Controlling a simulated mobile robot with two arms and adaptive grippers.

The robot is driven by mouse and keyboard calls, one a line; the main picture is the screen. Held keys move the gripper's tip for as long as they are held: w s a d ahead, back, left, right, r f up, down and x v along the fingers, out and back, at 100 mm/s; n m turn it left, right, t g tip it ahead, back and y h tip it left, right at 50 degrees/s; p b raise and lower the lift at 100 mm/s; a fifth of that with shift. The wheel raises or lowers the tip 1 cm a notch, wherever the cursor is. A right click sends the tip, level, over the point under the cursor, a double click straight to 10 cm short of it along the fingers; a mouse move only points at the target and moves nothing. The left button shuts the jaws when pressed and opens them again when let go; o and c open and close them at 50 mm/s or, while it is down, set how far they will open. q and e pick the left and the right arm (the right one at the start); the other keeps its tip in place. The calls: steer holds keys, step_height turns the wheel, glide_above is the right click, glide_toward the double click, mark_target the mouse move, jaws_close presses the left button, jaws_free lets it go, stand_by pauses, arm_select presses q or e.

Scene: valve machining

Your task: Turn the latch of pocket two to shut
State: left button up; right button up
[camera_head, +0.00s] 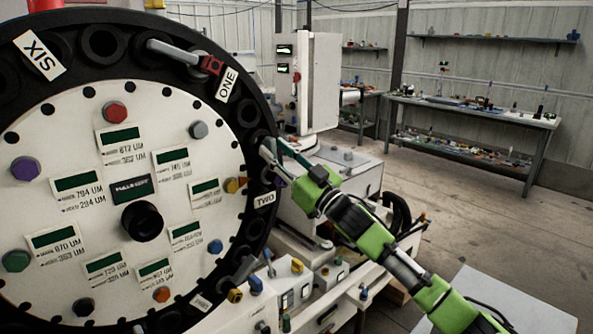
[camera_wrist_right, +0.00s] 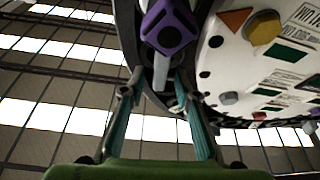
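The large wheel (camera_head: 100,235) fills the left of the head view, with black rim and cream face. The TWO label (camera_head: 264,199) is on its right rim. Just above it is the pocket two latch, a grey bar (camera_head: 268,154) with a purple end piece. In the right wrist view the purple piece (camera_wrist_right: 168,28) is at top centre, with the pale bar (camera_wrist_right: 158,72) below it. My right gripper (camera_head: 284,160) is at this latch; its teal fingers (camera_wrist_right: 158,88) stand apart on either side of the bar. Whether they touch it is unclear. My left gripper is out of view.
The pocket one latch (camera_head: 185,53), grey with a red end, lies above near the ONE label (camera_head: 228,84). A machine bed with coloured knobs (camera_head: 297,265) is below my arm. A white cabinet (camera_head: 318,85) stands behind. A workbench (camera_head: 470,112) is at the back right, with open floor before it.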

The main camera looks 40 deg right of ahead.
steer(key=v, duration=0.9)
steer(key=shift+s+f, duration=0.15)
steer(key=shift+s, duration=0.15)
